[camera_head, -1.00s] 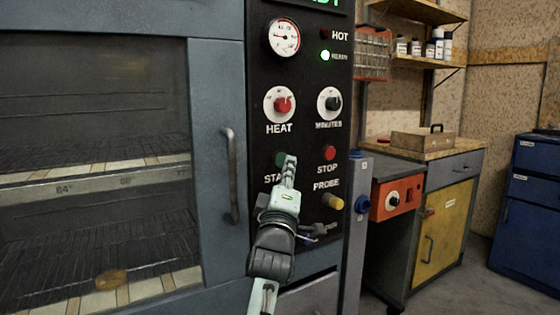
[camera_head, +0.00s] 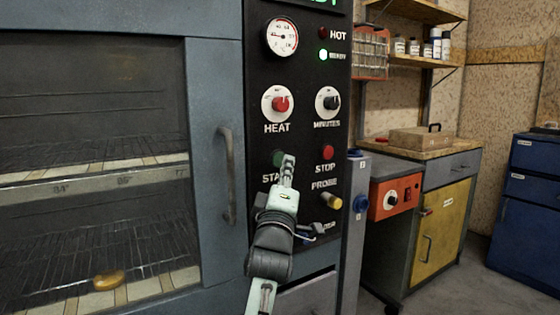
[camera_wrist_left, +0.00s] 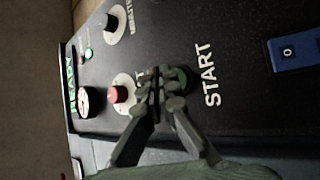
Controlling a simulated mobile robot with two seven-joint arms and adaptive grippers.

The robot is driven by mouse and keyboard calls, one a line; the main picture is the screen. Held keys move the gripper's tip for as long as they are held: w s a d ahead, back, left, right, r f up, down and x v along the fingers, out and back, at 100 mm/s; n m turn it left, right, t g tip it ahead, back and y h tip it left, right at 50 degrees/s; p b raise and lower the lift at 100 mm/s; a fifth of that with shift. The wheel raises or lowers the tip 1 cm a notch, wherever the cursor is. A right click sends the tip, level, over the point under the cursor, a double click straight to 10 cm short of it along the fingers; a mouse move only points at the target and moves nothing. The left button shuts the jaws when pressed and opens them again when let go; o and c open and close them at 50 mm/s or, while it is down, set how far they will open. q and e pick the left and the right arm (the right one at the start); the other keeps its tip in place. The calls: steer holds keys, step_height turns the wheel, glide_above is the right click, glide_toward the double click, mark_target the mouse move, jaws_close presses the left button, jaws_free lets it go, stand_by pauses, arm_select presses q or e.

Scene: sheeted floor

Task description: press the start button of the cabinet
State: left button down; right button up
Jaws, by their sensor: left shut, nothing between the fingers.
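The cabinet (camera_head: 212,60) has a dark control panel at its right side. The green start button (camera_head: 278,157) sits on the panel below the red heat knob (camera_head: 281,104). My left gripper (camera_head: 287,162) is shut and empty, its fingertips just in front of and overlapping the button's right edge. In the left wrist view the gripper (camera_wrist_left: 163,85) covers part of the start button (camera_wrist_left: 185,78), beside the word START. I cannot tell whether the fingertips touch the button. My right gripper is not in view.
A red stop button (camera_head: 326,152) and a yellow probe knob (camera_head: 332,201) lie right of the gripper. A vertical door handle (camera_head: 228,175) stands out to the left. A yellow-doored bench (camera_head: 441,232) and blue drawers (camera_head: 527,195) stand farther right.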

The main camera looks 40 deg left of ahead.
arm_select(q)
steer(key=shift+w+a, duration=0.15)
steer(key=shift+a, duration=0.25)
steer(key=shift+w+a+p, duration=0.15)
steer(key=shift+a+p, duration=0.15)
steer(key=shift+a, duration=0.05)
stand_by(0.7)
steer(key=shift+d, duration=0.15)
steer(key=shift+s+d, duration=0.3)
steer(key=shift+d, duration=0.3)
